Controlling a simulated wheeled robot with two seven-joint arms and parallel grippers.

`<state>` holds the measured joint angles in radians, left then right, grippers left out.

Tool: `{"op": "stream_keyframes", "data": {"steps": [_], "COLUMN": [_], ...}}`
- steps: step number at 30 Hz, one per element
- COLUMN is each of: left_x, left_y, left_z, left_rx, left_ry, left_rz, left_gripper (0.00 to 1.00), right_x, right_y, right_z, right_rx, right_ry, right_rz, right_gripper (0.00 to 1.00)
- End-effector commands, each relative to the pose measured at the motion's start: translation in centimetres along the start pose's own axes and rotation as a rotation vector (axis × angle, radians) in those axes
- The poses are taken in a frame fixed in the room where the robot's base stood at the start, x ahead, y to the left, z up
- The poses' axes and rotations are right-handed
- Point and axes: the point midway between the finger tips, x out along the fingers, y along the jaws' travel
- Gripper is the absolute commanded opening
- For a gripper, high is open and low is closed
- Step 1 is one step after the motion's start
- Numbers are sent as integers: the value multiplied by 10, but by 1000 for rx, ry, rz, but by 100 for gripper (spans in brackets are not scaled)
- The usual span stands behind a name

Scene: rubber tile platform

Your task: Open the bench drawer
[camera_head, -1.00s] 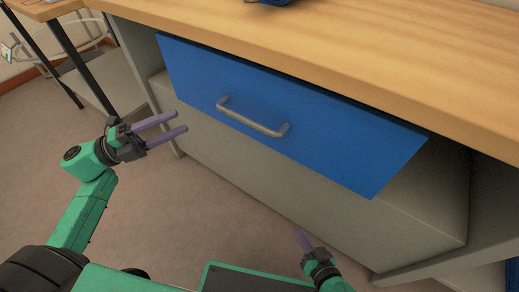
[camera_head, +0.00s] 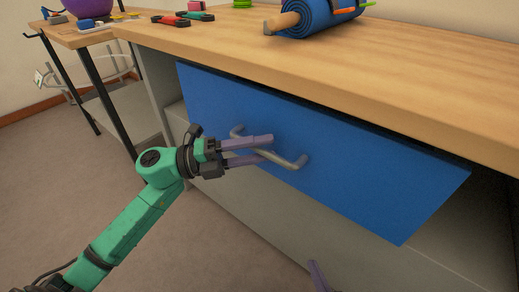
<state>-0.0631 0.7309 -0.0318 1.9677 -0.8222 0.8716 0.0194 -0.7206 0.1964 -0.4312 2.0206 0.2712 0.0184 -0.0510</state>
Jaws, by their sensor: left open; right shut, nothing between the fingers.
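The bench drawer has a blue front (camera_head: 370,165) under the wooden bench top. It looks shut or nearly so; I cannot tell for sure. A grey bar handle (camera_head: 287,160) runs across the left half of the front. My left gripper (camera_head: 272,147) is open at the handle, its two purple fingers pointing right. One finger appears above the bar and the other across or below it, and I cannot tell whether they touch it. My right gripper (camera_head: 318,277) shows only as a purple fingertip at the bottom edge, away from the drawer handle.
The wooden bench top (camera_head: 400,80) overhangs the drawer. A rolled blue mat (camera_head: 312,17) lies on it. A side table at the left holds a purple ball (camera_head: 88,6) and small tools. A grey panel is below the drawer, with open floor (camera_head: 190,250) in front.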

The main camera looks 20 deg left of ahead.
Motion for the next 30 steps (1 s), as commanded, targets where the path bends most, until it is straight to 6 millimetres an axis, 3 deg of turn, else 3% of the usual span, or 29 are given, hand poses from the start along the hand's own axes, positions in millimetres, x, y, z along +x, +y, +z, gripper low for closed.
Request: {"op": "stream_keyframes", "data": {"steps": [4, 5, 7, 9, 30], "left_x": [0, 0, 0, 0, -1], "left_y": [0, 0, 0, 0, 0], "left_z": [0, 0, 0, 0, 0], "left_rx": [-1, -1, -1, -1, -1], "left_ry": [0, 0, 0, 0, 0], "left_rz": [0, 0, 0, 0, 0], "left_gripper": [50, 46, 19, 0, 0], "right_x": [0, 0, 0, 0, -3], "right_y": [0, 0, 0, 0, 0], "right_z": [-1, -1, -1, -1, 4], "right_rx": [-1, -1, -1, -1, 4], "right_ry": [2, 2, 2, 1, -10], "right_rz": [0, 0, 0, 0, 4], "right_gripper": [0, 0, 0, 0, 0]}}
